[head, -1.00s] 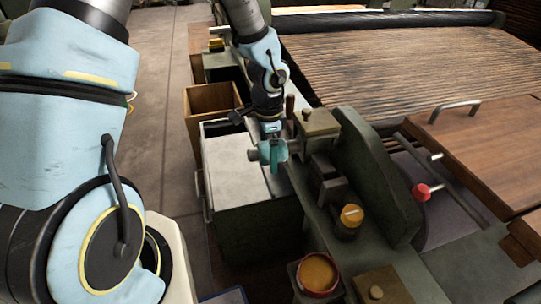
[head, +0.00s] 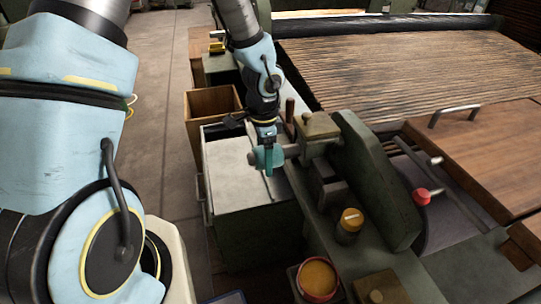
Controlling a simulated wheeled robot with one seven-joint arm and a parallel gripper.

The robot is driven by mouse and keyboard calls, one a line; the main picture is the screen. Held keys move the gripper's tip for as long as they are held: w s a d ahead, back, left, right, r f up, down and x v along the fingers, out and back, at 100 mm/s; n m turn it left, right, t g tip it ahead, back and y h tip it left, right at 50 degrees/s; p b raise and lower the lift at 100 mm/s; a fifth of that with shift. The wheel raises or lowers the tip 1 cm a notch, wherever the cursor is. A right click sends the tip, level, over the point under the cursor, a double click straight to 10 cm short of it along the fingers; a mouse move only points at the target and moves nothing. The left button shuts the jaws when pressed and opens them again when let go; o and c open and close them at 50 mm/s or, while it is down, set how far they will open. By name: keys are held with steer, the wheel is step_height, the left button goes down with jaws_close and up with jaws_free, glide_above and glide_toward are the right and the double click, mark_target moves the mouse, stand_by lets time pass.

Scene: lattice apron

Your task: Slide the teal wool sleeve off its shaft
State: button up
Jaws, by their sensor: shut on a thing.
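The teal wool sleeve (head: 261,158) is at the left end of a grey metal shaft (head: 292,150), which sticks out leftward from the green machine's block. A rounded grey end shows just left of the sleeve. My gripper (head: 268,160) points down from above and is shut on the sleeve. The fingers hide part of the sleeve. I cannot tell how much of the shaft is still inside it.
A grey-topped cabinet (head: 232,172) stands below and left of the shaft. An open wooden box (head: 208,104) is behind it. The green machine (head: 372,180) with a yellow-capped knob (head: 350,219) is to the right.

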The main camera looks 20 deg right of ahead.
steer(key=w+a+p, duration=0.1)
steer(key=a, duration=0.9)
steer(key=shift+w+a, duration=0.15)
steer(key=shift+a, duration=0.25)
stand_by(1.5)
stand_by(0.4)
steer(key=shift+w+a+r+p, duration=0.15)
steer(key=shift+a+r+p, duration=0.65)
steer(key=shift+a, duration=0.2)
steer(key=shift+w+a+r+p, duration=0.1)
steer(key=shift+a+r+p, duration=0.65)
steer(key=shift+a, duration=0.2)
